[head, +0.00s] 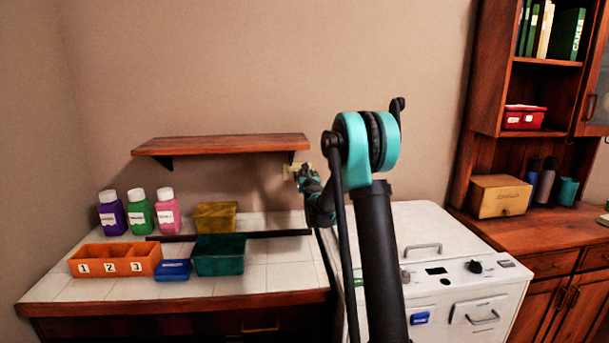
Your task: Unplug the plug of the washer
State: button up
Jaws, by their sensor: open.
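The white washer (440,235) stands right of the tiled counter, with a handle on its lid and a knob on its front panel. A pale yellowish wall outlet (289,171) shows just below the right end of the wall shelf. My gripper (304,177) is at the outlet, overlapping its right side in the picture. It is open; whether it touches anything there I cannot tell. The washer's plug cannot be made out; my gripper and arm cover that area. My arm also hides part of the washer's left side.
A wooden shelf (222,145) juts from the wall just above the outlet. The counter (110,288) holds an orange numbered bin (88,261), a teal bin (219,262), a yellow box (215,217), a blue box (173,271) and three bottles (139,216). A wooden cabinet (487,100) stands at right.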

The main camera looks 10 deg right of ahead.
dwell(0.9)
grip_shut()
jog(key=shift+s, duration=0.1)
jog(key=shift+s, duration=2.95)
